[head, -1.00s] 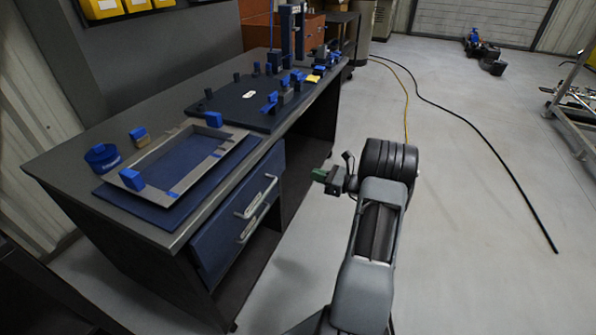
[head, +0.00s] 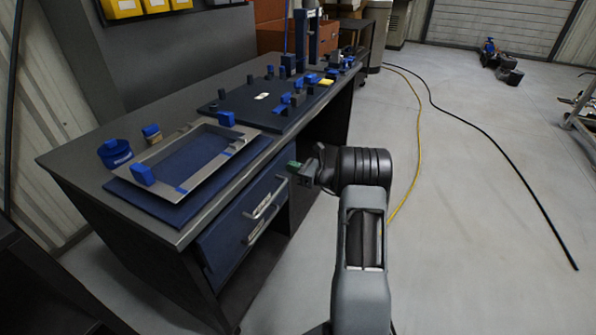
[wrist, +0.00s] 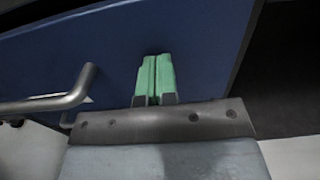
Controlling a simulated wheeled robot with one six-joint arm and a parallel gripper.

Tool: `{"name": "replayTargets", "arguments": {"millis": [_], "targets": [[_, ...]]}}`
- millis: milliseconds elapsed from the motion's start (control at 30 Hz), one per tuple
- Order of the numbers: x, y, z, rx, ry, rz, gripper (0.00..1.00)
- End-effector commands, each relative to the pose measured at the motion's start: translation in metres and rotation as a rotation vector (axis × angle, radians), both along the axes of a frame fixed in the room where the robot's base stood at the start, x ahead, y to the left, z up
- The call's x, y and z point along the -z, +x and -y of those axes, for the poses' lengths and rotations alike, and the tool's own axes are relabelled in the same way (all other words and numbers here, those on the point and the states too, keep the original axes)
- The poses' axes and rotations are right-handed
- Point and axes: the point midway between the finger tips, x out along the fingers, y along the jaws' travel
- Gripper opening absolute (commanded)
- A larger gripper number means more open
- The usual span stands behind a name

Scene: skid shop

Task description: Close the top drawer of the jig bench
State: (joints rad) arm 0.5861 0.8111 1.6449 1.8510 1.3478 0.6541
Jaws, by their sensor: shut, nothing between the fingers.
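The jig bench (head: 90,140) is dark grey and stands at left in the head view. Its blue top drawer (head: 272,186) is under the front edge, with a grey bar handle (head: 264,201). How far out the drawer stands is hard to tell. My gripper (head: 293,165) is shut and empty, its green fingertips at the far end of the drawer front. In the wrist view the shut fingers (wrist: 155,78) point at the blue drawer front (wrist: 205,45), right of the handle (wrist: 60,102). I cannot tell whether they touch it.
A second handle (head: 260,230) shows below the first. The bench top holds a metal frame (head: 195,135) on a blue sheet, a blue tape roll (head: 115,153) and a dark fixture plate (head: 250,108). Yellow (head: 417,150) and black (head: 500,175) cables cross the open floor at right.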

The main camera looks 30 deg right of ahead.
Motion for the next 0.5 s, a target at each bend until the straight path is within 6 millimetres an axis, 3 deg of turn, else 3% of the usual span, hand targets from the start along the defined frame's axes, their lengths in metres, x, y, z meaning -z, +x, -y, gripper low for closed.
{"name": "replayTargets", "arguments": {"millis": [367, 500], "targets": [[0.0, 0.001, -0.001, 0.0, 0.0, 0.0, 0.0], [0.001, 0.011, -0.008, -0.002, 0.001, 0.001, 0.0]]}}
